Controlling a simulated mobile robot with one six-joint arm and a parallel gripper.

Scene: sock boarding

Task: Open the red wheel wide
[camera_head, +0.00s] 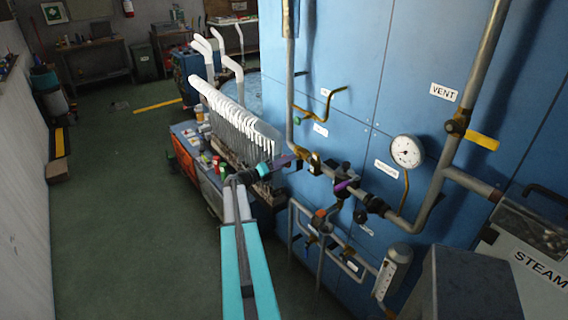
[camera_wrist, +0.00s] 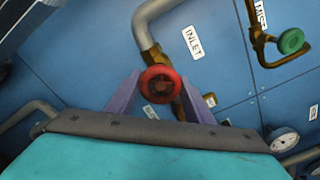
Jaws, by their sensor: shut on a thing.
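The red wheel (camera_wrist: 160,83) is a small round handwheel with a dark hub, on the brassy valve below a bent grey pipe in the wrist view. My gripper (camera_wrist: 160,88) has its two purple fingers on either side of the wheel's rim, shut on it. In the head view, my gripper (camera_head: 287,161) reaches the pipework on the blue panel. The red wheel cannot be made out there behind my gripper. How far the wheel is turned cannot be told.
A label INLET (camera_wrist: 192,42) is beside the pipe. A green wheel (camera_wrist: 290,41) on brass pipe is at upper right. The pressure gauge (camera_head: 407,151) and yellow lever (camera_head: 482,140) are to the right. A rack of white socks (camera_head: 235,108) stands close left of my gripper.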

